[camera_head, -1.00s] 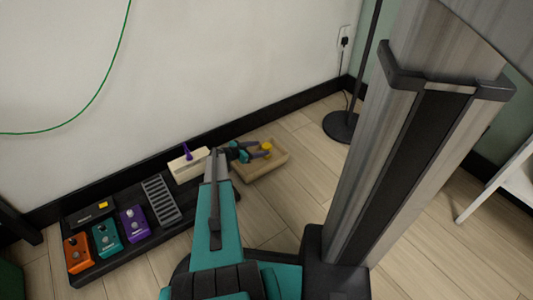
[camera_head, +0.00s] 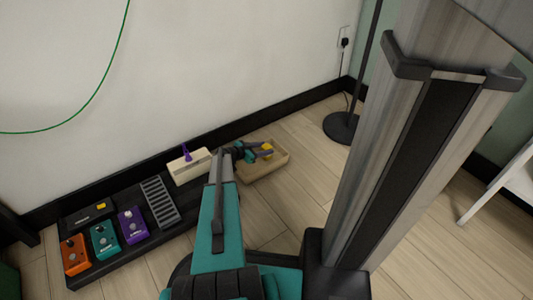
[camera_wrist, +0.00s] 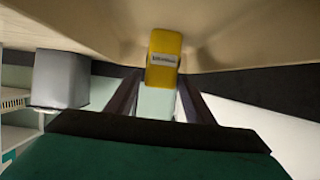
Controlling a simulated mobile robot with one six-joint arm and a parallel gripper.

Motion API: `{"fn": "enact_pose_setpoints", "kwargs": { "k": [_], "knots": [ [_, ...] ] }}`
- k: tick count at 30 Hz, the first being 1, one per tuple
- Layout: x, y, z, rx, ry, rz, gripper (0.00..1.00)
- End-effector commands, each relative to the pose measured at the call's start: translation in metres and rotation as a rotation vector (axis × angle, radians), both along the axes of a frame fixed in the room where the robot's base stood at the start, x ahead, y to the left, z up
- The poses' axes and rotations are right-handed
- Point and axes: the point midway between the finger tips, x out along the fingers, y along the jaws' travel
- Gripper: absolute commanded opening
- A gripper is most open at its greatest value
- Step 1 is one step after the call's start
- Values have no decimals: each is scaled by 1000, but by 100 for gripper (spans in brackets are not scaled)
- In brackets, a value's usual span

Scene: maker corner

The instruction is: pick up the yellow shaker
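The yellow shaker (camera_head: 268,148) is in the tan tray (camera_head: 283,163) on the floor. In the wrist view the shaker (camera_wrist: 165,43) is a small yellow block with a pale label, at top centre beyond my fingers. My gripper (camera_head: 262,150) reaches over the tray's left side, with its fingertips close to the shaker. In the wrist view the two dark fingers of my gripper (camera_wrist: 160,80) stand apart, one to each side of the shaker's near end. They look open, with a gap at the left; contact at the right is unclear.
A black pedalboard (camera_head: 93,276) with orange, teal and purple pedals lies left of the tray. A cream block with a purple lever (camera_head: 190,168) sits between pedals and tray, near the wall. A lamp base (camera_head: 341,127) stands at right. Floor right of the tray is clear.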

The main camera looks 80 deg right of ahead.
Motion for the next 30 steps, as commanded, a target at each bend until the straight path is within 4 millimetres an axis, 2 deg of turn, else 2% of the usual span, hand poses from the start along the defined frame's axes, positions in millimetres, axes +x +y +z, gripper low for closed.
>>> {"fn": "enact_pose_setpoints", "kwargs": {
  "k": [1,6,17,23,28,30],
  "knots": [
    [0,0,0,0,0,0,39],
    [0,0,0,0,0,0,13],
    [0,0,4,-1,1,0,13],
    [0,0,18,-1,0,0,13],
    [0,0,40,0,0,-1,13],
    [0,12,39,2,1,0,13]
  ]
}}
